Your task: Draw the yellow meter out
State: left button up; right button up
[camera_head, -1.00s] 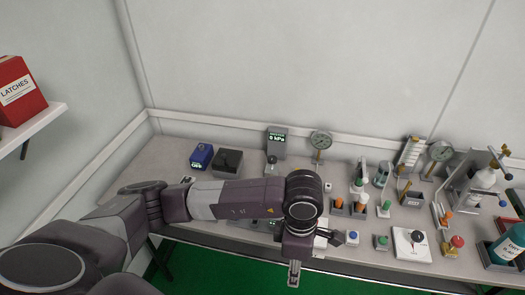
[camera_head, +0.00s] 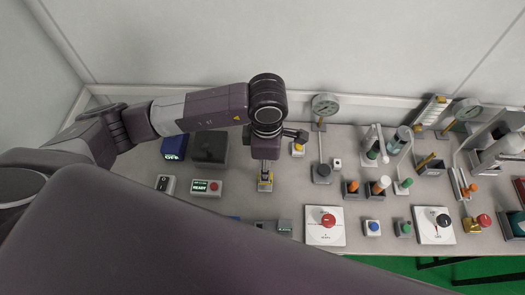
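My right gripper is not in view.
A blue meter (camera_head: 174,147) and a dark grey box (camera_head: 210,147) stand to the left. A yellow button block (camera_head: 298,148) and a gauge (camera_head: 325,105) stand to the right. A red-knob panel (camera_head: 325,226) lies in front. More devices crowd the bench's right side.

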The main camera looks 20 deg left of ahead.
pick_arm(q)
notch_tip(320, 180, down, 5)
jog(key=shift+s+r+p, duration=0.1)
jog(key=shift+p, duration=0.45)
jog(key=shift+f, duration=0.7)
jog(key=c, duration=0.9)
jog(key=shift+o, duration=0.6)
grip_shut()
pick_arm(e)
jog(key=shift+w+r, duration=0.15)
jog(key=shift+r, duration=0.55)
